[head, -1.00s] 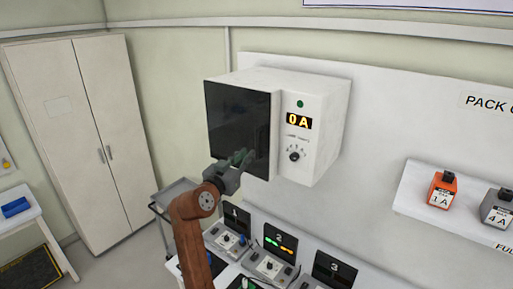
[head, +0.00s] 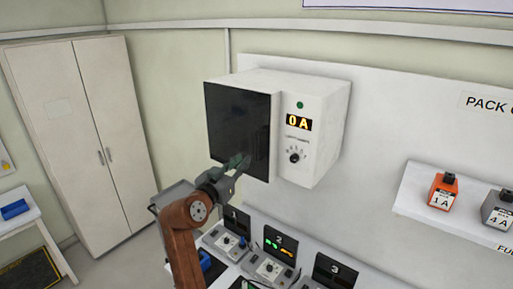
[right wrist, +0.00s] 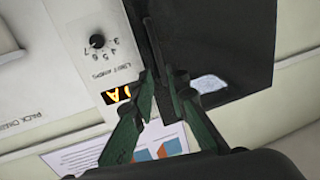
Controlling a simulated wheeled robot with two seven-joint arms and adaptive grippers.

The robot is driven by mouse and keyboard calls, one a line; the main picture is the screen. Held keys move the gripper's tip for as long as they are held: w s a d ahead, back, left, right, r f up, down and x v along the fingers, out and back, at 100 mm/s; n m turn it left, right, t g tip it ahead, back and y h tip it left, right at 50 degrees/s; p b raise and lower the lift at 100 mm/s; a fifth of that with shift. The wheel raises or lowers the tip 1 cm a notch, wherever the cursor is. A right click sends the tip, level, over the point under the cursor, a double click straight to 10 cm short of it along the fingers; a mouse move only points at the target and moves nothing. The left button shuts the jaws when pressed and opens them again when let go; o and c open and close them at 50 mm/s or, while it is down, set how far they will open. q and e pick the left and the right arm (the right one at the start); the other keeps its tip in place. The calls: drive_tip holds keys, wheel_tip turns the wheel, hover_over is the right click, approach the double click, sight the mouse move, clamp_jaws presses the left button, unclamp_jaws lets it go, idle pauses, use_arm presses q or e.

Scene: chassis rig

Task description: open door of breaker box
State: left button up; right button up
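The breaker box (head: 325,125) is a white cabinet on the wall with a dark, glossy door (head: 225,115) on its left part. The door looks closed. My right gripper (head: 238,162) is at the lower right part of the door, near its edge by the white panel. In the right wrist view, the two green fingers (right wrist: 159,78) stand a little apart, one on each side of a narrow dark upright bar (right wrist: 152,45) on the door (right wrist: 205,40). I cannot tell whether they touch it. My left gripper is not in view.
The white panel has a 0 A display (head: 298,122) and a knob (head: 294,157). Below stand several numbered stations (head: 270,262). A shelf (head: 455,215) at right holds an orange pack (head: 441,192) and a grey pack (head: 497,207). A tall cabinet (head: 80,130) stands at left.

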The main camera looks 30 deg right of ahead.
drive_tip(key=v, duration=0.5)
drive_tip(key=shift+s, duration=0.1)
drive_tip(key=shift+a, duration=0.1)
